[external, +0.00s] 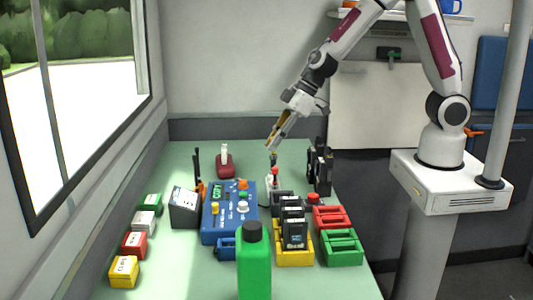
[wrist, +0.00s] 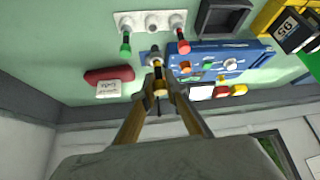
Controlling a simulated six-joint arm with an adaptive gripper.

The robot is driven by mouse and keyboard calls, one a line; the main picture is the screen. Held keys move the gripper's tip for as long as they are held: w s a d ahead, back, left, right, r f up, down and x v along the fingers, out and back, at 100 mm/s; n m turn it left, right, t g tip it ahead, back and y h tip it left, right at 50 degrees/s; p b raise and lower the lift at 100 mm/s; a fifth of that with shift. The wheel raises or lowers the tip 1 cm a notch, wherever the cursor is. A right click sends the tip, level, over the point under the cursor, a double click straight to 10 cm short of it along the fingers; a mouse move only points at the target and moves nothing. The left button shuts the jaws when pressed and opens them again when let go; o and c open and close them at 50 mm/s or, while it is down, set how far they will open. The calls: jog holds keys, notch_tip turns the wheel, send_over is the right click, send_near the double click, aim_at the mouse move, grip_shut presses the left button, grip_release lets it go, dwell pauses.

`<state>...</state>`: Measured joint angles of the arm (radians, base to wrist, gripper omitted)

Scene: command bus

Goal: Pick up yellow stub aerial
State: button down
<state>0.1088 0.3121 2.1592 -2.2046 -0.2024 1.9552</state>
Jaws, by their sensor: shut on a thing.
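My gripper (external: 271,146) is above the far middle of the green table, pointing down. In the wrist view its fingers (wrist: 160,92) are shut on a small, dark and yellowish stub, which I take as the yellow stub aerial (wrist: 157,72). A dark end of the aerial (external: 273,158) shows just below the fingertips. A white holder strip (wrist: 122,18) carries a green stub (wrist: 125,43) on one side and a red stub (wrist: 183,42) on the other. The held aerial appears over the holder's middle; whether it touches the holder I cannot tell.
A blue control box (external: 222,226) stands left of the holder. A dark red base with a white handset (external: 225,160) is behind. Black upright units (external: 319,170) stand close at right. Coloured trays (external: 341,246) and a green bottle (external: 254,268) are in front.

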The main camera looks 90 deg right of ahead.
jog(key=shift+r, duration=1.2)
